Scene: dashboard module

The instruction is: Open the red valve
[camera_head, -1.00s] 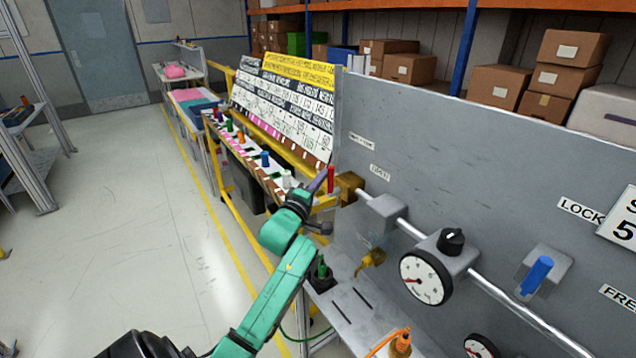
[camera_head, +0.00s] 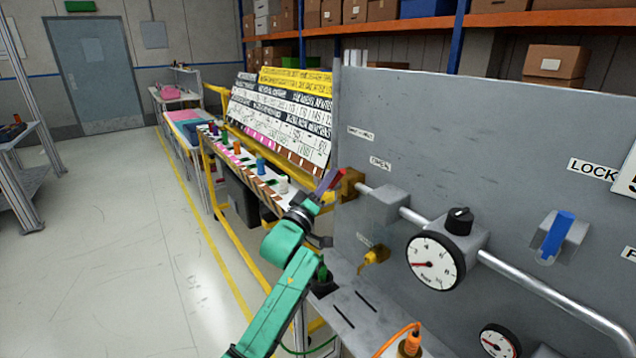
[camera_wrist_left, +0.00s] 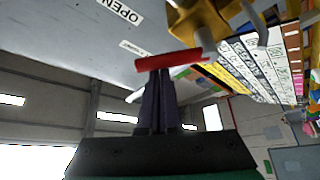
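The red valve handle (camera_head: 331,183) is a short red bar beside a brass valve body (camera_head: 349,184) at the left end of the panel's pipe. It leans, with its upper end toward the right. My left gripper (camera_head: 316,193) is up against the handle. In the left wrist view, the purple fingers of my left gripper (camera_wrist_left: 158,80) are close together, and the red handle (camera_wrist_left: 168,64) lies crosswise at their tips. The bar does not appear to be between the fingers. My right gripper is not in view.
The grey panel (camera_head: 480,130) carries a round gauge (camera_head: 435,261), a black knob (camera_head: 459,221) and a blue handle (camera_head: 556,236). A yellow lever (camera_head: 375,256) sits below the pipe. A yellow-framed table with coloured pegs stands to the left.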

